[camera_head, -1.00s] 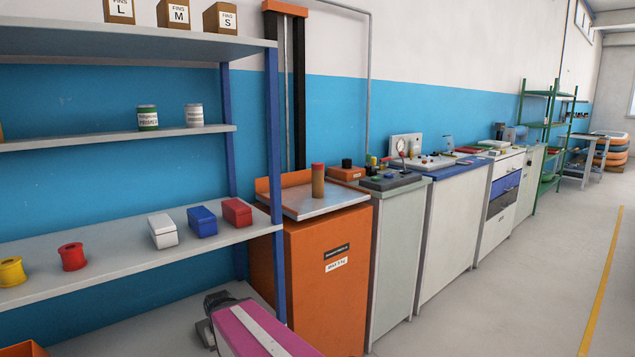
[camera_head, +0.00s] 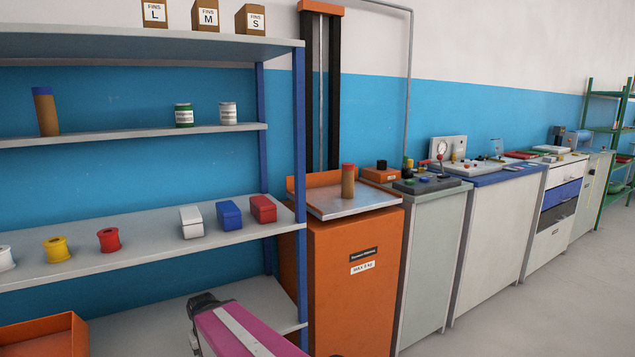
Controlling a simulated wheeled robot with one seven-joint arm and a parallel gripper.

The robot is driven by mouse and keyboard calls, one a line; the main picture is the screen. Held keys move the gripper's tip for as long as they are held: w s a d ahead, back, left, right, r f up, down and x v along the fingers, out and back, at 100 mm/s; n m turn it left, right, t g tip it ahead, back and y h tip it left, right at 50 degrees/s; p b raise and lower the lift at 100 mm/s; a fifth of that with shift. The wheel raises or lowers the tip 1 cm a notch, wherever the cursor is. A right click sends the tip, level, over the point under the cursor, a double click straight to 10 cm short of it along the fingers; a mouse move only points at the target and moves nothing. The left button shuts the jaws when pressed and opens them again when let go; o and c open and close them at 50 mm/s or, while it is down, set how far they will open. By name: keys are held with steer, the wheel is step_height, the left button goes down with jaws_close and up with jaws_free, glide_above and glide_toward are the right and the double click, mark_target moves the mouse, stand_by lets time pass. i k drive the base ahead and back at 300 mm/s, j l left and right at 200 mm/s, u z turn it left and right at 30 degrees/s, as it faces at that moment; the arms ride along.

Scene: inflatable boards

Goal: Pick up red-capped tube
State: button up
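The red-capped tube (camera_head: 348,182) is a brown upright cylinder with a red top. It stands on the metal top plate (camera_head: 330,207) of the orange machine (camera_head: 350,270), right of the shelf unit. A pink and white part with a dark end, seemingly my arm, shows at the bottom of the view, lower and nearer than the tube. My gripper's fingers cannot be made out, and nothing touches the tube.
The shelf unit (camera_head: 150,255) on the left has a blue post (camera_head: 300,150) near the machine. A second brown tube (camera_head: 46,115) stands on its upper shelf. Small boxes and spools sit lower. A grey cabinet (camera_head: 430,260) adjoins the machine on the right. Open floor (camera_head: 560,300) lies at lower right.

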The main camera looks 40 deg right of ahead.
mark_target(348, 169)
steer(key=l+u, duration=0.2)
steer(key=u, duration=0.2)
steer(key=k+l+u, duration=0.1)
steer(key=u, duration=0.3)
steer(key=k+l+u, duration=0.4)
steer(key=l, duration=0.2)
steer(key=k+l+u, duration=0.4)
steer(key=k+l, duration=0.05)
steer(key=k, duration=0.05)
